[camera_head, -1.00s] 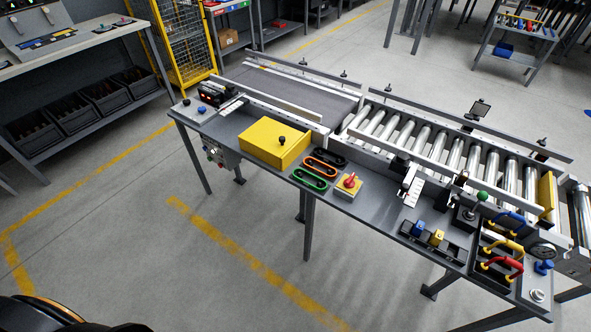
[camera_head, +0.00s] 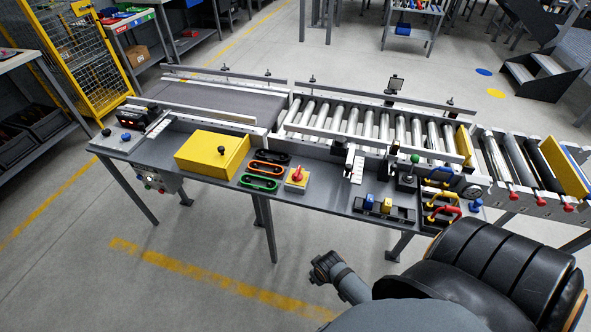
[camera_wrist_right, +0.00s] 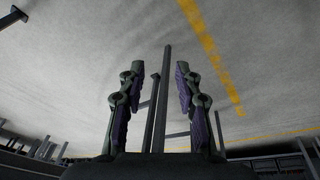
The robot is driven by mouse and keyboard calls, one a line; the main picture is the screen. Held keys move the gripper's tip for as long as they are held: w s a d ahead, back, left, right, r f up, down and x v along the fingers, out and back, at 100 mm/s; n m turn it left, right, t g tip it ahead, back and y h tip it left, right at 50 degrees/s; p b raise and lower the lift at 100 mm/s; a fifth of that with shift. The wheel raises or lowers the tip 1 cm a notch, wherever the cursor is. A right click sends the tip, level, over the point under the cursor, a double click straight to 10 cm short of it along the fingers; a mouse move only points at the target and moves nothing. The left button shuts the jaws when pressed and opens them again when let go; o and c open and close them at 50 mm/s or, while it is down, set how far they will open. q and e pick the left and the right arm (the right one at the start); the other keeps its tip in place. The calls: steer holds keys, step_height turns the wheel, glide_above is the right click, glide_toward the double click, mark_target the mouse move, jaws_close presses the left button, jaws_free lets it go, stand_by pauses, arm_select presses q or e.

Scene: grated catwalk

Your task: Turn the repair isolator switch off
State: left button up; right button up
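The isolator switch is a red rotary knob (camera_head: 297,173) on a small yellow box (camera_head: 297,183), on the front part of the grey workbench in the head view. Its exact handle position is too small to tell. My right arm comes in from the lower right, and its far end (camera_head: 327,268) is over the floor in front of the bench, well below the switch in the picture. In the right wrist view my right gripper (camera_wrist_right: 157,75) has its two fingers apart with nothing held between them. The switch is not seen there. My left gripper is not in view.
Left of the switch are black, orange and green oval handles (camera_head: 264,168) and a yellow box (camera_head: 212,154). To its right are blue and yellow blocks (camera_head: 387,205) and coloured looped handles (camera_head: 440,195). A roller conveyor (camera_head: 370,123) runs behind. Floor before the bench is clear.

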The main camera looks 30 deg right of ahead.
steer(key=w+a+r, duration=0.1)
steer(key=w+r, duration=0.1)
steer(key=r, duration=0.7)
steer(key=w+r, duration=0.2)
steer(key=r, duration=0.7)
step_height(320, 180, up, 12)
steer(key=m+g+y, duration=0.1)
steer(key=m+g, duration=0.2)
steer(key=m, duration=0.8)
glide_above(298, 171)
step_height(298, 171, down, 11)
steer(key=shift+r, duration=0.15)
jaws_close()
